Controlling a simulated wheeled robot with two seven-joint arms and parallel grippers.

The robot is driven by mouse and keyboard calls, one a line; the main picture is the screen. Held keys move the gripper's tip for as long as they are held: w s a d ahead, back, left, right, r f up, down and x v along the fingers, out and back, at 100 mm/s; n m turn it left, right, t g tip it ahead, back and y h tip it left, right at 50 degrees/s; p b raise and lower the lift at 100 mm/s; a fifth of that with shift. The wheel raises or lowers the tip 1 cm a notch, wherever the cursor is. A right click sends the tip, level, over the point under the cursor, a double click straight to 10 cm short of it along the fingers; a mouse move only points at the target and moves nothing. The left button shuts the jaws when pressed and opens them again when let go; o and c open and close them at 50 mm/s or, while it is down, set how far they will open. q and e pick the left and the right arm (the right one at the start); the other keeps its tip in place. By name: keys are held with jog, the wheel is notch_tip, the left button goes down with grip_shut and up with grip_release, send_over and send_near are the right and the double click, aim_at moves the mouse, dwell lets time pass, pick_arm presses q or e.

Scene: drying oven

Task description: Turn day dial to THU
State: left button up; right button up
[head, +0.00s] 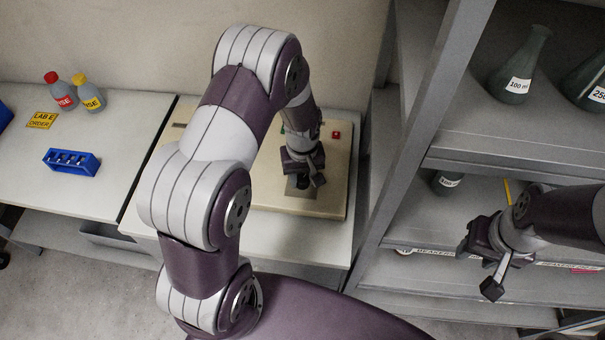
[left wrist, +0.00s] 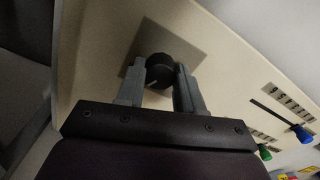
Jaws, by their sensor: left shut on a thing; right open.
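The day dial is a round black knob (left wrist: 160,72) with a pale pointer line, on a grey square plate (left wrist: 186,45) in the left wrist view. My left gripper (left wrist: 164,80) has its two fingers on either side of the knob and is shut on it. In the head view my left gripper (head: 303,178) reaches down over the beige panel (head: 270,205), and my own arm hides much of the panel. The day lettering around the dial cannot be read. My right gripper (head: 480,262) is open and empty in front of the shelf at the right.
A red button (head: 336,134) sits on the panel near its back edge. Blue (left wrist: 303,133) and green (left wrist: 264,153) slider knobs lie to the right in the left wrist view. Flasks (head: 518,68) stand on the metal shelf. A blue rack (head: 72,161) and two bottles stand on the left bench.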

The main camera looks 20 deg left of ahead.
aim_at(303, 178)
pick_arm(q)
jog(key=shift+w+r+m, duration=0.1)
jog(key=shift+m, duration=0.3)
jog(key=o, duration=1)
jog(key=shift+o, duration=0.2)
notch_tip(303, 178, up, 13)
jog(key=b, duration=0.1)
jog(key=shift+f, duration=0.2)
jog(key=s+d+m+t, duration=0.1)
jog(key=s+m, duration=0.5)
jog(key=s, duration=0.6)
jog(key=shift+d+r, duration=0.3)
jog(key=shift+r, duration=0.1)
